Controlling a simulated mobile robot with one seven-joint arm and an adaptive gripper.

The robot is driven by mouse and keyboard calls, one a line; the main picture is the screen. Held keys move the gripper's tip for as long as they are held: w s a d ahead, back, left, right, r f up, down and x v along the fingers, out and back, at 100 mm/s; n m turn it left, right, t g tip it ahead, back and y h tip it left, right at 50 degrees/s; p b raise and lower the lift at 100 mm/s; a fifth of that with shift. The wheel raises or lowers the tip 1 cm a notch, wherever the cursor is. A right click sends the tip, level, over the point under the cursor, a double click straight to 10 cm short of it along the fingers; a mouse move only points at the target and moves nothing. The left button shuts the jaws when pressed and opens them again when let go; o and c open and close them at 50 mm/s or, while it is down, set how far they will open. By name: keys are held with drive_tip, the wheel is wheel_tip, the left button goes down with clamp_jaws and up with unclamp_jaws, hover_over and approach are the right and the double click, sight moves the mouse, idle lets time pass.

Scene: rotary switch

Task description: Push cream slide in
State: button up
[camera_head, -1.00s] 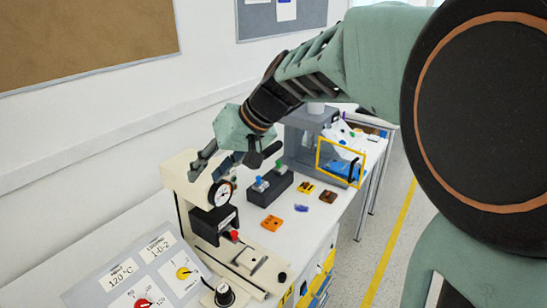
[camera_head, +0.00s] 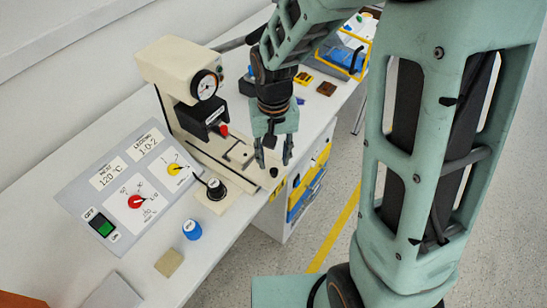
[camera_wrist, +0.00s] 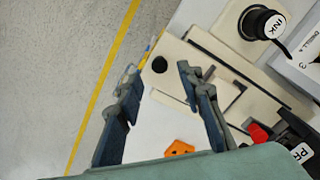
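The cream slide (camera_head: 238,154) lies in the base of the cream press (camera_head: 176,68), with its black knob (camera_head: 274,172) at the outer front end. My gripper (camera_head: 274,158) points down at the slide's knob end, fingers apart and empty. It also shows open in the wrist view (camera_wrist: 157,74). I cannot tell whether a finger touches the knob or slide.
A control panel (camera_head: 75,192) with dials lies left of the press. The black INK knob (camera_head: 216,189) sits near the slide. A blue cap (camera_head: 192,229) and a tan block (camera_head: 168,263) are in front. An orange piece (camera_wrist: 179,149) lies behind. Open floor is to the right.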

sight(274, 169)
drive_tip(key=shift+f, duration=2.4)
clamp_jaws()
